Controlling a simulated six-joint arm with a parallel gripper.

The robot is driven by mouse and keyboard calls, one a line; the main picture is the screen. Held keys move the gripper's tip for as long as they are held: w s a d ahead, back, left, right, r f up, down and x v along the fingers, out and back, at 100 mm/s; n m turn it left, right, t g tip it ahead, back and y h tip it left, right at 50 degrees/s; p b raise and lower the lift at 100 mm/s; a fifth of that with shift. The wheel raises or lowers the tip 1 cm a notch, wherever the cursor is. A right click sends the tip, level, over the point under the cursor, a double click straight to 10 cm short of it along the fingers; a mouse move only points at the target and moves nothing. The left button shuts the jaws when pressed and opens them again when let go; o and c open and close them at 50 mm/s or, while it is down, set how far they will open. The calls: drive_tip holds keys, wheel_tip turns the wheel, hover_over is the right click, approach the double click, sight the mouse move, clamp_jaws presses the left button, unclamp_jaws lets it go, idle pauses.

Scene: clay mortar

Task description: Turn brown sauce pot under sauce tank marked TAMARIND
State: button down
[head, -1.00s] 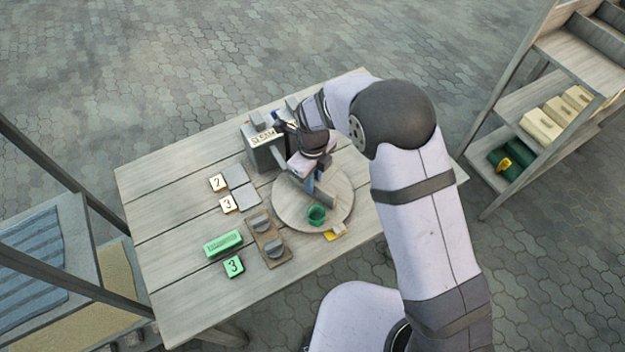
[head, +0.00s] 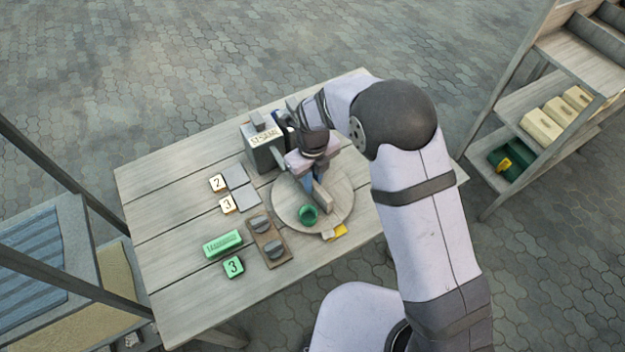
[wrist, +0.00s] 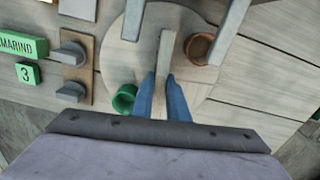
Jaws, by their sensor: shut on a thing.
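A round wooden turntable (head: 340,208) lies on the table, with an upright grey bar across its middle (head: 322,196). My gripper (wrist: 162,82) is shut on this bar; its blue fingers show on both sides of it in the wrist view. A brown pot (wrist: 197,48) stands on the turntable to the right of the bar, partly covered by a grey spout; it is hidden in the head view. A green pot (head: 308,215) stands near the turntable's front edge and also shows in the wrist view (wrist: 124,98). A grey sauce tank (head: 265,152) stands behind; its label is too small to read surely.
A green block ending in "MARIND" (wrist: 22,46) and a green "3" tile (head: 234,267) lie at the left, beside a board with two grey knobs (head: 268,240). Tiles "2" (head: 217,183) and "3" (head: 227,204) lie by grey plates. A yellow piece (head: 340,232) is at the turntable's front.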

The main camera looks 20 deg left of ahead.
drive_tip(key=shift+r, duration=0.1)
drive_tip(key=c, duration=1.7)
unclamp_jaws()
drive_tip(key=shift+r+b, duration=0.95)
drive_tip(key=shift+r, duration=2.7)
drive_tip(key=s+d+r+n, duration=0.1)
drive_tip(key=s+d+n, duration=0.3)
drive_tip(key=d+n, duration=0.4)
drive_tip(key=s+d+n, duration=0.5)
drive_tip(key=d+n, duration=0.4)
drive_tip(key=d, duration=0.1)
drive_tip(key=s+d+r+n, duration=0.1)
drive_tip(key=s+d+n, duration=0.4)
drive_tip(key=d+n, duration=0.3)
drive_tip(key=shift+s+d+r+n, duration=0.1)
drive_tip(key=shift+d+r+n, duration=0.1)
drive_tip(key=shift+d, duration=0.3)
drive_tip(key=shift+d+r+n, duration=0.1)
drive_tip(key=shift+d+r, duration=0.05)
drive_tip(key=shift+d, duration=0.35)
